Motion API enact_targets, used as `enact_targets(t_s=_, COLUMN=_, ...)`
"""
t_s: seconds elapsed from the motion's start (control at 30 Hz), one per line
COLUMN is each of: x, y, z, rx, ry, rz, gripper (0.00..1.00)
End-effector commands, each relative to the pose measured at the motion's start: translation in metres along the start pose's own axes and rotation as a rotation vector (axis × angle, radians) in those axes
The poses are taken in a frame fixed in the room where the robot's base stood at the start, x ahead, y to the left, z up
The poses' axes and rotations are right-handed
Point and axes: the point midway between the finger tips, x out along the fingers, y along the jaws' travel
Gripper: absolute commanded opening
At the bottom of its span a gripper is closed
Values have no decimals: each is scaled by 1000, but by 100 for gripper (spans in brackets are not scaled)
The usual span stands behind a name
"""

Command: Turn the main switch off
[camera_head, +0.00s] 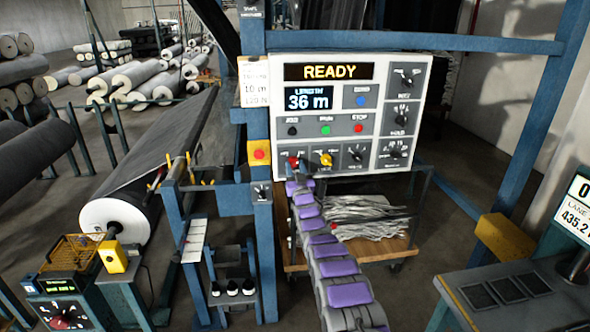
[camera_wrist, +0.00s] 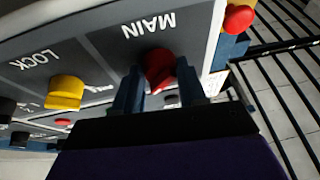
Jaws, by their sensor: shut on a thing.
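The main switch is a red rotary knob (camera_wrist: 160,68) under the label MAIN, which appears upside down in the wrist view. My gripper (camera_wrist: 157,88) has one dark finger on each side of this knob and is shut on it. In the head view the red knob (camera_head: 294,162) sits at the lower left of the white control panel (camera_head: 420,85), with the end of my arm right below it. The panel's display (camera_head: 328,72) reads READY. The knob's exact angle is hard to tell behind the fingers.
A yellow LOCK knob (camera_wrist: 65,92) is beside the main switch. A red button on a yellow box (camera_head: 259,152) is left of the panel on the blue frame. A cart (camera_head: 375,245) with grey scraps stands below.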

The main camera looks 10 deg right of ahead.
Motion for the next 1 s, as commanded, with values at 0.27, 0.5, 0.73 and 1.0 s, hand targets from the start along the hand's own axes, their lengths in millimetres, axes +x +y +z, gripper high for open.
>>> enact_targets(t_s=0.27, x=0, y=0, z=0, rx=-14, ry=-1, rz=-6, gripper=10)
enact_targets(t_s=0.5, x=1, y=2, z=-1, rx=-105, ry=-9, rz=-43, gripper=10)
enact_targets(t_s=0.73, x=2, y=4, z=-4, rx=-277, ry=-22, rz=-114, gripper=10)
enact_targets(t_s=1.0, x=4, y=4, z=-8, rx=-514, ry=-39, rz=-212, gripper=10)
